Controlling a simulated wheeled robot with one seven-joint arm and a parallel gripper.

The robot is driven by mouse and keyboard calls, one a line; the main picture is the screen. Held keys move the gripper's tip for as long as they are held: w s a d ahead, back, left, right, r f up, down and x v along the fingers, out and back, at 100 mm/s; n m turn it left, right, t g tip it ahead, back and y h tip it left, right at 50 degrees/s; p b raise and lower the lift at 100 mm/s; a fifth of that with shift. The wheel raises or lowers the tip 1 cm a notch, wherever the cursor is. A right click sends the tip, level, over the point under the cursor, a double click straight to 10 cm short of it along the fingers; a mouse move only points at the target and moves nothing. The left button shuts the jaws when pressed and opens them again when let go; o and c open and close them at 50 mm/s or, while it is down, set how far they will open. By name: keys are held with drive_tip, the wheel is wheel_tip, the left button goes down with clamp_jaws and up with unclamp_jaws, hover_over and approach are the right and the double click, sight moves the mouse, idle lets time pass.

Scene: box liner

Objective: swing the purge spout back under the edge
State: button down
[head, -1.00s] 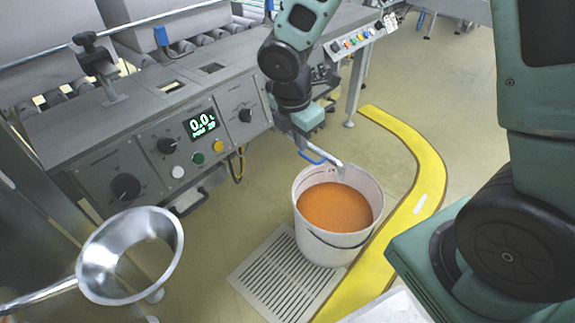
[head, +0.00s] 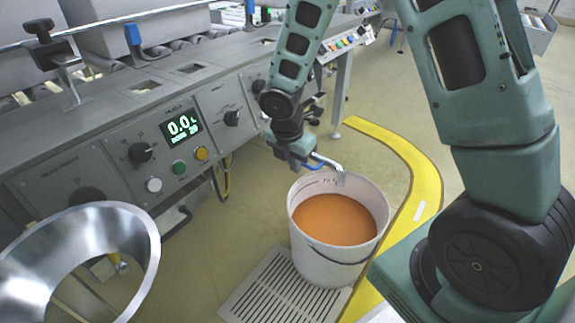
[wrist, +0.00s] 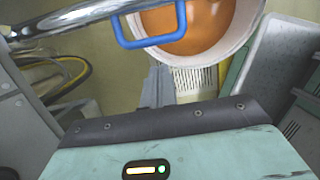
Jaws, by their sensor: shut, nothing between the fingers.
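The purge spout (head: 330,163) is a thin shiny pipe that sticks out from the machine's edge, its outer end over the bucket (head: 318,262). It also crosses the top left of the wrist view (wrist: 75,18). A blue loop handle (wrist: 150,38) is fixed on it. My gripper (wrist: 158,86) is shut and empty, its grey fingers pointing up the wrist picture toward the handle, with a small gap between. In the head view my gripper (head: 304,164) is close beside the handle; its fingertips are hard to make out there.
The white bucket holds orange liquid (head: 335,218) and stands by a floor grate (head: 275,290). A yellow floor line (head: 420,170) curves to its right. The machine panel (head: 120,150) runs along the left, with a metal funnel (head: 140,265) at lower left. Open floor lies beyond the bucket.

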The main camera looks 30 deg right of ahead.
drive_tip(key=shift+w+d+f, duration=0.1)
drive_tip(key=shift+w+d, duration=0.1)
drive_tip(key=shift+d, duration=0.25)
drive_tip(key=shift+w+d+f, duration=0.1)
drive_tip(key=shift+w+d, duration=0.05)
drive_tip(key=shift+d, duration=0.3)
